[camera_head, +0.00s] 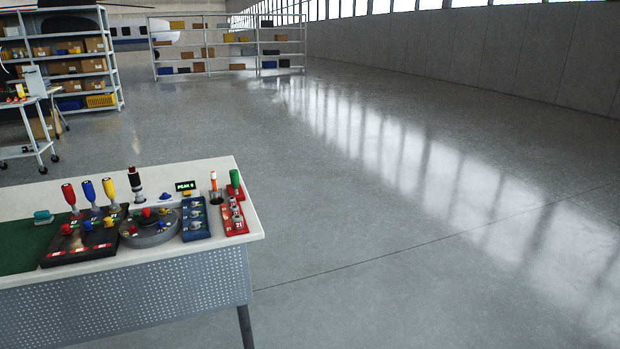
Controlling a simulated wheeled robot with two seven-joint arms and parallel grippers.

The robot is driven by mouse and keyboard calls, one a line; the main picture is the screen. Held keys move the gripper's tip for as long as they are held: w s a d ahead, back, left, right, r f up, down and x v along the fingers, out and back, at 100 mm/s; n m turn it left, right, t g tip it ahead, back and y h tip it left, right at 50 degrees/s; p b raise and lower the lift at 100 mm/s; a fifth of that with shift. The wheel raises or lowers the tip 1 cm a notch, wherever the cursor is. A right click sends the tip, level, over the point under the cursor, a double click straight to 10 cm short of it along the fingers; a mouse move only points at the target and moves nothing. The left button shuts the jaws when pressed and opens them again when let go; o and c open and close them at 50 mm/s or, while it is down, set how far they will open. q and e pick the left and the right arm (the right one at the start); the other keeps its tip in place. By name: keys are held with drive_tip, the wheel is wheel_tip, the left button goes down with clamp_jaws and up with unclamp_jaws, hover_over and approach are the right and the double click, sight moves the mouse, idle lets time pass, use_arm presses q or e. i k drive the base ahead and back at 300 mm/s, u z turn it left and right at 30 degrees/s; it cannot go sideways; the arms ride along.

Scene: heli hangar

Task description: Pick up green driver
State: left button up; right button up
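A driver with a green handle (235,179) stands upright near the right end of the white table (248,215). It is at the back end of a red tray (233,218) with small parts on it. The lower part of the driver is hard to make out at this size. Neither of my grippers is in view.
Left of the green driver stand an orange-and-white tool (213,182) and red (69,195), blue (90,190) and yellow (109,189) handles. A blue tray (195,220) and a round grey tray (150,232) lie nearby. Open floor stretches right; shelves (95,65) stand behind.

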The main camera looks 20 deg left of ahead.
sight(234, 173)
drive_tip(key=z, duration=0.05)
drive_tip(key=i, duration=2.8)
drive_tip(key=u, duration=3.85)
drive_tip(key=i, duration=0.45)
